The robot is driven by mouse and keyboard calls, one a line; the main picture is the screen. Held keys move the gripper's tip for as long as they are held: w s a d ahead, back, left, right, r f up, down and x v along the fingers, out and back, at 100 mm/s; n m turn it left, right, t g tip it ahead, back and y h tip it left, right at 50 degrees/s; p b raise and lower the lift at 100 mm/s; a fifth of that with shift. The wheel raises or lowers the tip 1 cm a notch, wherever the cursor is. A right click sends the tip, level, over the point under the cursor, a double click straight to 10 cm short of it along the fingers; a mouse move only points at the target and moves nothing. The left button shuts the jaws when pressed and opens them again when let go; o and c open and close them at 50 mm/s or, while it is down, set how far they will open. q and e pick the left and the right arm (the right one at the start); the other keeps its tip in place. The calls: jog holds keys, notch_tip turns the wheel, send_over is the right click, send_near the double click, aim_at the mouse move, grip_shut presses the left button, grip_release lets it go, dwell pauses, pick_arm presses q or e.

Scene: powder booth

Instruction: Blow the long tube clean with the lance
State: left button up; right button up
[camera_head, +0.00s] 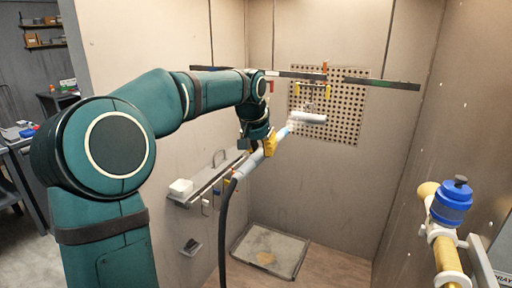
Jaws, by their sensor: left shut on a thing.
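My left gripper (266,146) is in the middle of the head view, at the end of my teal arm. It is shut on the lance (248,166), a pale grey rod with a dark hose trailing down from its lower end. The lance slants up to the right. Its bluish front end points at the long tube (309,117), a pale tube lying near level below the overhead rail. A whitish haze shows between the lance's front end and the tube's left end; I cannot tell whether they touch. My right gripper is not in view.
An overhead rail (380,83) crosses the booth before a perforated panel (345,112). A wall shelf (208,180) carries a white block (181,188). A tray (270,250) lies on the floor. A blue and yellow device (452,203) stands at right. The booth's middle is mostly free.

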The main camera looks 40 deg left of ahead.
pick_arm(q)
jog(key=w+d, duration=0.3)
jog(key=d, duration=0.9)
dwell(1.2)
jog(key=s+d+b, duration=0.3)
jog(key=s+b, duration=0.2)
jog(key=s, duration=0.7)
jog(key=shift+s+b, duration=0.3)
jog(key=shift+s, duration=0.1)
jog(key=shift+o, duration=1.1)
grip_shut()
jog(key=shift+o, duration=0.3)
grip_release()
jog(key=shift+c, duration=1.4)
